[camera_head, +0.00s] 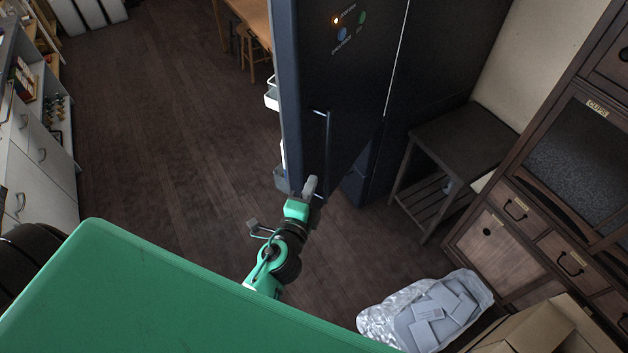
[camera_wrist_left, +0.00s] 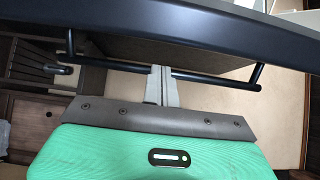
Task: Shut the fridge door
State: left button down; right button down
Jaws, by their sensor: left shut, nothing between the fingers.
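The dark navy fridge door (camera_head: 352,95) stands open in the head view. White bins (camera_head: 271,97) show along its left, inner side. Its bar handle (camera_head: 328,140) is on the outer face, and the bar crosses the left wrist view (camera_wrist_left: 215,80). My left gripper (camera_head: 311,185) is at the lower end of the door, close to the handle's lower end. Its grey fingers (camera_wrist_left: 161,73) are shut together and overlap the bar in the wrist view, with nothing between them. I cannot tell whether they touch the bar or door. My right gripper is not in view.
A dark side table (camera_head: 455,140) stands right of the fridge. A wooden cabinet (camera_head: 510,250) is at the right. A bag of pale blocks (camera_head: 430,312) and a cardboard box (camera_head: 545,330) lie at lower right. The wooden floor (camera_head: 165,130) left of the door is clear.

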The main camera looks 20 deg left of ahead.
aim_at(320, 162)
pick_arm(q)
jog(key=w, duration=0.2)
jog(key=w+p, duration=0.1)
jog(key=w, duration=0.2)
jog(key=w+p, duration=0.1)
jog(key=w, duration=0.2)
jog(key=shift+w+a, duration=0.1)
jog(key=shift+a, duration=0.2)
jog(key=shift+a, duration=0.15)
